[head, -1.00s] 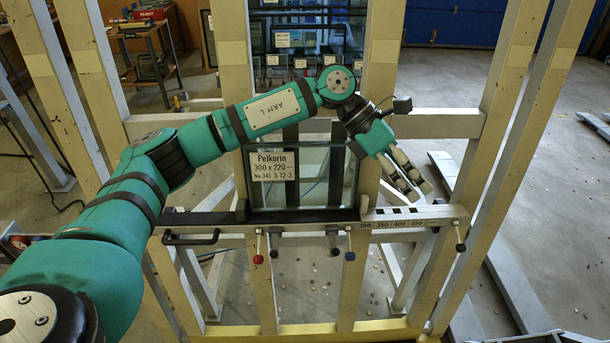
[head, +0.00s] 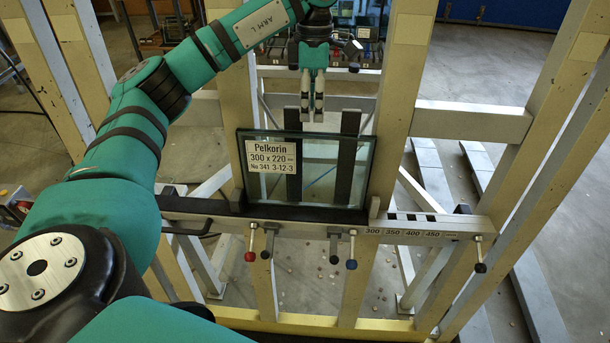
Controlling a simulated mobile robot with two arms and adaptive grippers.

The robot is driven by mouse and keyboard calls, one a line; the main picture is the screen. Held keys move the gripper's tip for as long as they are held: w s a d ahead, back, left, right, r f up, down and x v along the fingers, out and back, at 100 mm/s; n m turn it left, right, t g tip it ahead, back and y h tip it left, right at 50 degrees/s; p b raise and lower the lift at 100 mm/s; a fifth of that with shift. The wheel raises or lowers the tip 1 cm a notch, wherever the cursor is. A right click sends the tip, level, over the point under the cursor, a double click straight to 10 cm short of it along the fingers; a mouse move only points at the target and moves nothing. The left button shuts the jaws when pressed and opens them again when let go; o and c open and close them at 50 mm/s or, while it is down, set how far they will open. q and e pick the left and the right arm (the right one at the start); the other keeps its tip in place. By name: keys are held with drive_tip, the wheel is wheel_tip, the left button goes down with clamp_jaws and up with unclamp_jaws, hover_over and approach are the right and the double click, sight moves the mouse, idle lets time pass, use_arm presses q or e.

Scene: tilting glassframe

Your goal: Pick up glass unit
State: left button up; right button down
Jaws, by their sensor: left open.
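The glass unit (head: 318,185) stands upright in the frame's ledge, with a white label reading "Pelkorin 300 x 220" at its upper left. Dark uprights show behind it and through it. My left gripper (head: 312,116) hangs over the middle of the unit's top edge, fingers pointing down. Its fingertips appear just above the edge, with a narrow gap between them. It is open and holds nothing. How far it is in front of or behind the pane is hard to tell. My right gripper is not in view.
The ledge (head: 425,228) carries a 300–450 scale and a dark handle (head: 190,230) at left. Clamps with a red knob (head: 250,256), a blue knob (head: 351,264) and a black knob (head: 480,267) hang below. Pale frame posts (head: 401,90) rise beside the unit.

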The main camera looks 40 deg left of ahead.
sight(312, 133)
use_arm(q)
drive_tip(key=shift+s+d+f+p, duration=0.15)
drive_tip(key=shift+s+f, duration=0.1)
drive_tip(key=shift+f, duration=1)
drive_tip(key=shift+s+d+f+p, duration=0.15)
drive_tip(key=shift+s+f, duration=0.1)
drive_tip(key=shift+f, duration=1.05)
drive_tip(key=shift+s+d+f+p, duration=0.15)
drive_tip(key=shift+s+f, duration=0.1)
drive_tip(key=shift+f, duration=1)
drive_tip(key=c, duration=0.5)
clamp_jaws()
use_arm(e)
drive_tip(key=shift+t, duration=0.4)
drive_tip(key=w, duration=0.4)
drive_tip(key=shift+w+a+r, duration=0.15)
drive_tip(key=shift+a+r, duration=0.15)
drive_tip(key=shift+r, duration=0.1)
use_arm(q)
drive_tip(key=shift+w+r, duration=0.1)
drive_tip(key=shift+r, duration=0.05)
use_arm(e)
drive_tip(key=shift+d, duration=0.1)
